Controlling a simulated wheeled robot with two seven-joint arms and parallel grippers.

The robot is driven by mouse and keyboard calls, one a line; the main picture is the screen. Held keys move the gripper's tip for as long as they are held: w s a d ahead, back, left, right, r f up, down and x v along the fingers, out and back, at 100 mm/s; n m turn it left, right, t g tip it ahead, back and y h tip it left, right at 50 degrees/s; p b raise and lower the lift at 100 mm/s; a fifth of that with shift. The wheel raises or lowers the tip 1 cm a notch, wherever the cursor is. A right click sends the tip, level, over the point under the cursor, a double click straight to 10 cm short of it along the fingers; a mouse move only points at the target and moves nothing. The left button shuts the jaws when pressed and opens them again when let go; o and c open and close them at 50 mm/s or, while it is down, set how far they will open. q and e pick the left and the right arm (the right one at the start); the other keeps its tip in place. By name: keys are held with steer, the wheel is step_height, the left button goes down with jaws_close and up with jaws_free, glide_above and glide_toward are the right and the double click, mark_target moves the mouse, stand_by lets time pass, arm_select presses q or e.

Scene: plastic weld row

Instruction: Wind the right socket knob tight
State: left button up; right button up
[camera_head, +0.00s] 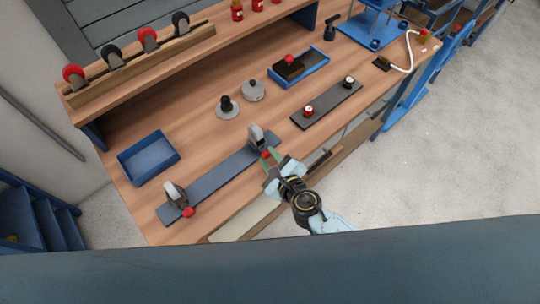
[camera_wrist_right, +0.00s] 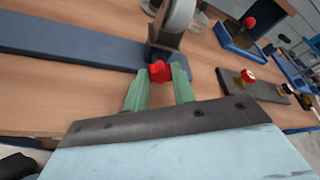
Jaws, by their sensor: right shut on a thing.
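The right socket (camera_head: 257,138) is a grey upright piece near the right end of a long blue-grey bar (camera_head: 222,174) on the wooden bench. Its red knob (camera_wrist_right: 158,72) faces the bench's front edge. My right gripper (camera_head: 268,157) is shut on this knob, with a green finger on each side of it in the right wrist view. The fingers hide part of the knob in the head view. The left socket (camera_head: 173,194) with its own red knob (camera_head: 188,212) is at the bar's other end. My left gripper is not in view.
A blue tray (camera_head: 148,158) lies behind the bar at left. A dark plate (camera_head: 327,105) with two small knobs lies to the right. Round grey pieces (camera_head: 228,108) stand behind. A blue tray with a dark block and red knob (camera_head: 289,60) is farther back.

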steer(key=shift+w+d+r+m+g+y+p, duration=0.15)
steer(key=shift+m+g+y+p, duration=0.15)
steer(key=shift+m+g+p, duration=0.35)
steer(key=shift+m+y+p, duration=0.4)
steer(key=shift+m, duration=0.55)
steer(key=shift+d, duration=0.1)
steer(key=o, duration=0.7)
steer(key=p+v, duration=0.2)
steer(key=v, duration=1.1)
steer(key=shift+d, duration=0.2)
steer(key=shift+r, duration=0.1)
